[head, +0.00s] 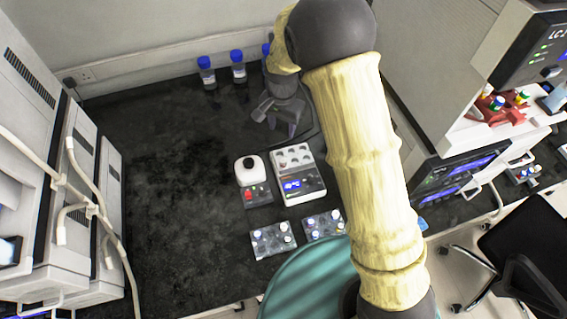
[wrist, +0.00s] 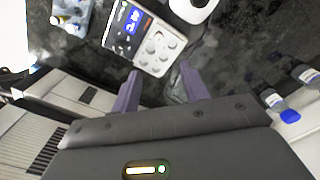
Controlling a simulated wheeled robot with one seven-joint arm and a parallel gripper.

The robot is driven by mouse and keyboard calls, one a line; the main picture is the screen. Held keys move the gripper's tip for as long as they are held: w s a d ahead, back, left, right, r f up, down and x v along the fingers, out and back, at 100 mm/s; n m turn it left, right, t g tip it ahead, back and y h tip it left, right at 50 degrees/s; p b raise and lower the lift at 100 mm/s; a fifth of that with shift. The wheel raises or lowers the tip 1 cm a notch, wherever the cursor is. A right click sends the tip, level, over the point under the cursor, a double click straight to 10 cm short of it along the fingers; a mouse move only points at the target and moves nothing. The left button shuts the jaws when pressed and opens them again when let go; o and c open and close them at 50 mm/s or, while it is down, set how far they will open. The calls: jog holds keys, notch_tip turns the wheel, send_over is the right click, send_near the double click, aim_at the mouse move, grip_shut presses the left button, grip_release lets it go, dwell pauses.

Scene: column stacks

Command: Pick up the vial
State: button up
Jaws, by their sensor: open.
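Small vials with pale caps stand in two grey racks at the bench's front, a left rack (head: 262,246) and a right rack (head: 314,232) in the head view. I cannot tell which one is the task's vial. One vial (wrist: 58,20) shows in a rack (wrist: 72,12) at the wrist view's top left. My gripper (head: 278,121) is open and empty over the back of the bench, well away from the racks. In the wrist view my gripper (wrist: 160,72) has its two fingers apart with only dark bench and the instrument's edge beyond them.
A white instrument with round wells (head: 297,184) and a small white device with a black knob (head: 250,170) stand between gripper and racks. Blue-capped bottles (head: 206,74) line the back wall. Large machines (head: 60,180) flank the left. The dark bench's left middle is clear.

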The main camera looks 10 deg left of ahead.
jog(key=p, duration=0.4)
send_over(283, 160)
notch_tip(283, 160, down, 12)
jog(key=shift+a+f, duration=0.1)
jog(key=shift+s+f+p, duration=0.1)
jog(key=shift+f+p, duration=0.25)
jog(key=shift+f, duration=0.2)
jog(key=shift+d+f+p, duration=0.2)
jog(key=shift+f+p, duration=0.7)
jog(key=shift+f, duration=1.15)
grip_shut()
